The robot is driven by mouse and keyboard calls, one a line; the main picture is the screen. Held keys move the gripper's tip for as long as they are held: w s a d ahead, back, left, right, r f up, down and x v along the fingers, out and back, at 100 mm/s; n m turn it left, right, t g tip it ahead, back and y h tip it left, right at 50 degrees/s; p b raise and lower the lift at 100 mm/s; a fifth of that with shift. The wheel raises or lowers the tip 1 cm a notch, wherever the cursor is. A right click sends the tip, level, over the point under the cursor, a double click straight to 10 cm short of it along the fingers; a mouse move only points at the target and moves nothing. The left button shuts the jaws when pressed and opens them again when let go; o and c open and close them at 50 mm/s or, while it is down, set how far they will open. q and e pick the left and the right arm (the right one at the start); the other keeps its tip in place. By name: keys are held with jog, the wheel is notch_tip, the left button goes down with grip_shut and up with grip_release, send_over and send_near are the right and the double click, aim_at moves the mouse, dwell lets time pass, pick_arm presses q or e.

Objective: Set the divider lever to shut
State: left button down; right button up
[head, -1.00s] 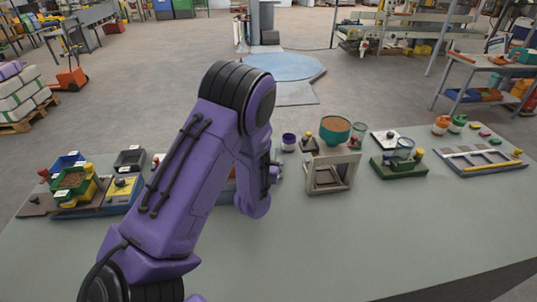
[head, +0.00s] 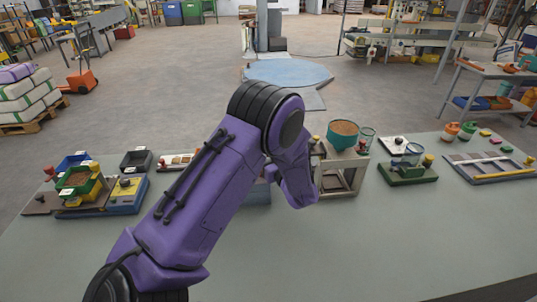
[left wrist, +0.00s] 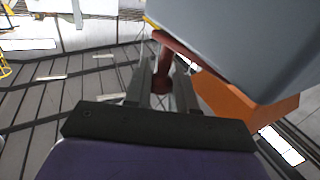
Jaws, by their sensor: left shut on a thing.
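My left arm reaches over the bench in the head view and hides its own gripper and what it works on. In the left wrist view my left gripper (left wrist: 162,80) has its two dark fingers closed around a dark red lever (left wrist: 178,48), which I take to be the divider lever. The lever runs beside a grey box-shaped body (left wrist: 240,35) with an orange part (left wrist: 247,112) below it. The lever's setting cannot be read here. My right gripper is in neither view.
A stand with a teal hopper (head: 343,134) is just right of my arm. A green-based device (head: 408,172) and a tray with a yellow bar (head: 490,172) stand farther right. Bins (head: 76,181) stand at left. The front right of the bench (head: 390,245) is clear.

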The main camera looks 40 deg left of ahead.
pick_arm(q)
jog(key=shift+s+a+n+g+y+b, duration=0.2)
jog(key=shift+n+g, duration=0.55)
jog(key=shift+g, duration=0.4)
jog(key=shift+s+a+n+g+y+b, duration=0.1)
jog(key=shift+s+a+n+g, duration=0.1)
jog(key=shift+n+g, duration=0.75)
jog(key=shift+g, duration=0.4)
jog(key=c, duration=1)
grip_release()
jog(key=shift+r, duration=0.1)
jog(key=shift+s+d, duration=0.1)
jog(key=d+b, duration=0.3)
jog(key=d, duration=0.7)
jog(key=shift+d, duration=0.3)
